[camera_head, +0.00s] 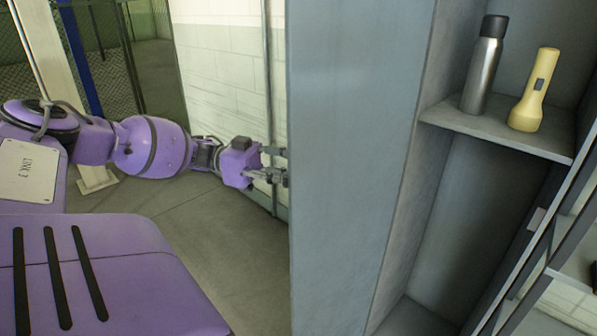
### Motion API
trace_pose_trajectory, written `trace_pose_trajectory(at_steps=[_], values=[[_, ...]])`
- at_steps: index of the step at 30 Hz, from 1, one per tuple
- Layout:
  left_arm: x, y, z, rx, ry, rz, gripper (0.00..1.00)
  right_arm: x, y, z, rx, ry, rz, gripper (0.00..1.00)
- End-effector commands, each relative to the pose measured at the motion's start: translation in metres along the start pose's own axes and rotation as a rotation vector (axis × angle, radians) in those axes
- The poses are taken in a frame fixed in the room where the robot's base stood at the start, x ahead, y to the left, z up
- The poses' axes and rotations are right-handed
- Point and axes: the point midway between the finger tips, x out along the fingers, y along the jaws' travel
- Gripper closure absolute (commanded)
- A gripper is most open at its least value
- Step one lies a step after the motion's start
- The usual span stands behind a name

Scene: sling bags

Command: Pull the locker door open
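The grey locker door (345,170) appears as a tall flat panel in the middle of the head view, standing open to the left of the locker interior (475,220). No handle shows on the face I see. My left gripper (282,165) is at the door's left edge, about mid-height in the view. Its two fingers point right and look apart, with nothing visible between them. The fingertips meet the edge in the picture and may be partly hidden behind it; I cannot tell whether they touch. My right gripper is out of view.
A locker shelf (500,134) holds a steel bottle (483,75) with a black cap and a yellow flashlight (534,92), both upright. The space below it looks empty. A white block wall (222,70) and a thin pole stand behind my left arm. The floor (235,240) below is clear.

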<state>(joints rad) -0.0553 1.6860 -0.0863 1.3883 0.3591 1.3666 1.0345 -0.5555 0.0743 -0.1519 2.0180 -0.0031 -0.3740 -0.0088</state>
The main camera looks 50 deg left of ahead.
Motion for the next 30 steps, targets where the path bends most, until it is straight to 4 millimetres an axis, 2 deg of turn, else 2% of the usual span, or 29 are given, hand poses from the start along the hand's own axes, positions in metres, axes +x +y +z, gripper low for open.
trace_pose_trajectory(at_steps=[11,14,17,24,30], values=[[0.001,-0.001,-0.002,0.004,0.001,-0.001,0.69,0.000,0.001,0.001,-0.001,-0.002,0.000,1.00],[-0.005,-0.002,-0.002,0.004,0.001,-0.003,0.69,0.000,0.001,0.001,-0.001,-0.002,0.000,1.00],[-0.018,-0.002,-0.001,0.004,0.000,-0.005,0.69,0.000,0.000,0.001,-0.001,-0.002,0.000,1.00],[-0.070,-0.002,-0.001,0.005,0.001,-0.008,0.69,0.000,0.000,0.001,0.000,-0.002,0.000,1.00],[-0.105,-0.001,-0.001,0.004,0.002,-0.005,0.69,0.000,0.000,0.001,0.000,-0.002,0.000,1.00]])
